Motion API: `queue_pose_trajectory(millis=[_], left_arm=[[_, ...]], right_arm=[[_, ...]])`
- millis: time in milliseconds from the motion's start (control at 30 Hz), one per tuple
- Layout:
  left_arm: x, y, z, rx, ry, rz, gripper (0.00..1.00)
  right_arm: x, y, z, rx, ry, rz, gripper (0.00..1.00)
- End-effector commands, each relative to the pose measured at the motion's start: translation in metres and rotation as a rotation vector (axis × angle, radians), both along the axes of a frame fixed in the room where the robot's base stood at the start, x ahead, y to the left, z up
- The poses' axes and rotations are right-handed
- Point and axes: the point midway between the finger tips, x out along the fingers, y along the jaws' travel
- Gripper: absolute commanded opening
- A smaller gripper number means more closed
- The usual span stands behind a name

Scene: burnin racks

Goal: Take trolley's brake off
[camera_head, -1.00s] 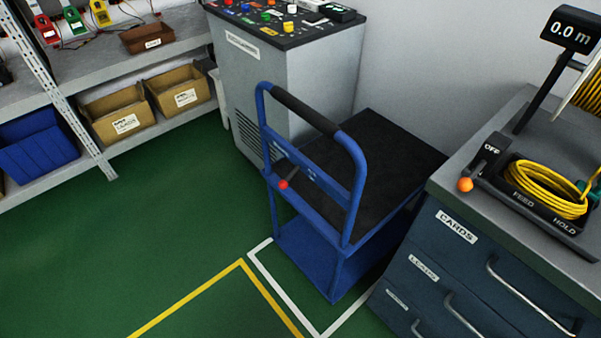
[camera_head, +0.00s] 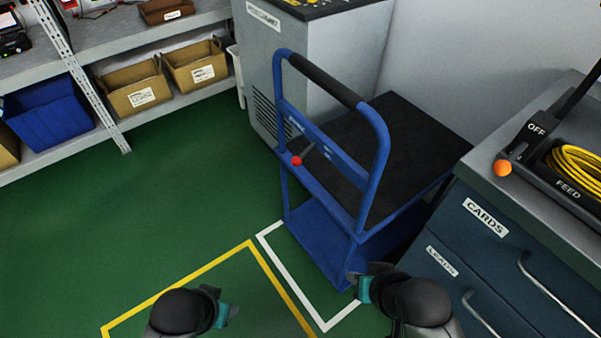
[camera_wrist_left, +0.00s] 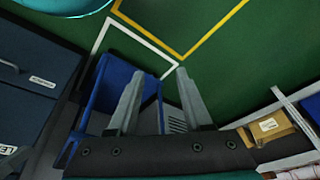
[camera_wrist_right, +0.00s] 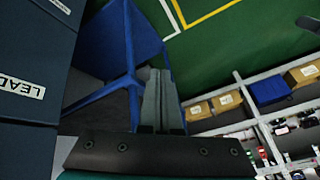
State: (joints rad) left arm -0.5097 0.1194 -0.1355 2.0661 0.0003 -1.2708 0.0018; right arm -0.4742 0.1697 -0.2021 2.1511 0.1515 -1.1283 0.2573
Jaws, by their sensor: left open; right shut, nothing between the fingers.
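The blue trolley (camera_head: 325,262) stands in the middle of the head view, with a black deck (camera_head: 408,150) and a black-gripped push handle (camera_head: 325,80). Its brake lever with a red knob (camera_head: 297,160) sticks out from the handle-side rail. My right gripper (camera_head: 358,282) is low in front of the trolley, shut and empty; its closed fingers (camera_wrist_right: 158,100) show in the right wrist view before the trolley's blue frame. My left gripper (camera_head: 228,310) is at the lower left, over the floor; its parted, empty fingers (camera_wrist_left: 160,95) show in the left wrist view.
A drawer cabinet (camera_head: 485,225) stands close on the trolley's right, with an orange-knobbed lever (camera_head: 502,168) and yellow cable (camera_head: 578,165) on top. A grey machine (camera_head: 335,70) stands behind the trolley. Shelves with bins (camera_head: 140,90) are at left. Green floor (camera_head: 170,215) is clear at left.

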Motion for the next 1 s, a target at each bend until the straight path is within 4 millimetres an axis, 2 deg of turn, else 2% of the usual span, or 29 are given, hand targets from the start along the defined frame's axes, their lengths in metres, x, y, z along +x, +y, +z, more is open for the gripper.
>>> queue_pose_trajectory(millis=[100, 200, 433, 633, 800, 1000], left_arm=[[0.0, 0.002, -0.022, 0.004, 0.009, -0.001, 0.5], [-0.001, 0.003, -0.043, 0.007, 0.014, -0.002, 0.5], [-0.01, 0.009, -0.096, 0.014, 0.032, -0.006, 0.5], [-0.026, 0.015, -0.14, 0.021, 0.047, -0.008, 0.5], [-0.042, 0.022, -0.171, 0.026, 0.058, -0.011, 0.5], [-0.056, 0.027, -0.191, 0.03, 0.064, -0.013, 0.5]], right_arm=[[0.026, 0.032, 0.018, 0.21, -0.081, -0.089, 0.0], [0.043, 0.053, 0.029, 0.385, -0.117, -0.168, 0.0], [0.076, 0.081, 0.046, 0.77, -0.136, -0.364, 0.0], [0.102, 0.082, 0.054, 1.082, -0.117, -0.55, 0.0], [0.122, 0.069, 0.058, 1.313, -0.102, -0.702, 0.0], [0.136, 0.051, 0.06, 1.49, -0.096, -0.818, 0.0]])
